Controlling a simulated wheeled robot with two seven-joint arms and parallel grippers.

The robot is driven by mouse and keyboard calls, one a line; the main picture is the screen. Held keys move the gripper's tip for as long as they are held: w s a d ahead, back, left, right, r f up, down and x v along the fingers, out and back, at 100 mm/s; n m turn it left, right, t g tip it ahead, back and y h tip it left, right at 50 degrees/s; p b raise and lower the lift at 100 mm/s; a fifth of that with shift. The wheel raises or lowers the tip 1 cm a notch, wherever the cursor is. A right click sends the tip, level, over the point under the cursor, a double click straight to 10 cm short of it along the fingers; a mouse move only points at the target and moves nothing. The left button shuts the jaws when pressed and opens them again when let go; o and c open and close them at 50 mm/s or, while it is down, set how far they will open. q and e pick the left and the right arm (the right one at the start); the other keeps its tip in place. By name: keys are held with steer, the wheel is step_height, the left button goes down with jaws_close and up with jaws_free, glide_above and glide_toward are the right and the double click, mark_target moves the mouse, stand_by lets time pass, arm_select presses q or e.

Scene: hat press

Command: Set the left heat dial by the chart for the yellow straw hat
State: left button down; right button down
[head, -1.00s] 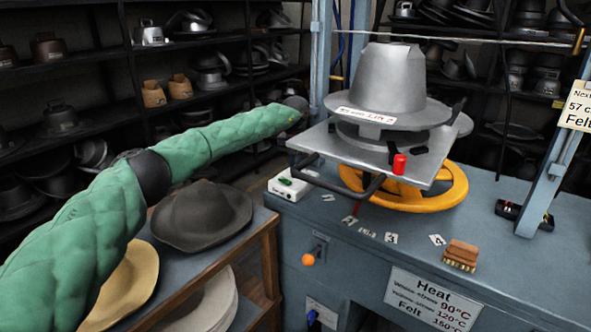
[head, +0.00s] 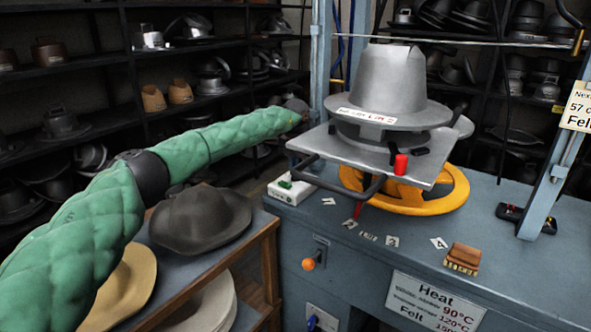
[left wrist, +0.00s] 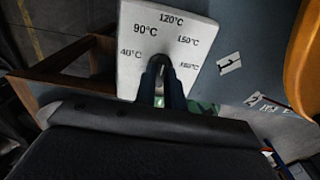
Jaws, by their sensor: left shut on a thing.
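The left heat dial's white plate (left wrist: 172,30) fills the top middle of the left wrist view, marked 40, 90, 120, 150 and a blurred higher value. My left gripper (left wrist: 160,82) is shut on the dial's dark knob at the plate's lower middle. The fingers cover most of the knob, so I cannot tell which mark it points to. In the head view the white dial box (head: 291,191) sits at the bench's left corner; I cannot make out the gripper there. The heat chart (head: 436,303) gives 120°C on its yellow straw row. A yellowish hat (head: 130,285) lies partly behind my left arm.
The press plate (head: 440,172) with a metal hat form (head: 392,85) stands over a yellow wheel (head: 455,190), close right of the dial box. Numbered cards, a brush (head: 463,257) and an orange knob (head: 308,264) are nearby. A dark hat (head: 200,218) lies on the side shelf.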

arm_select(q)
steer(key=c, duration=1.5)
jaws_free()
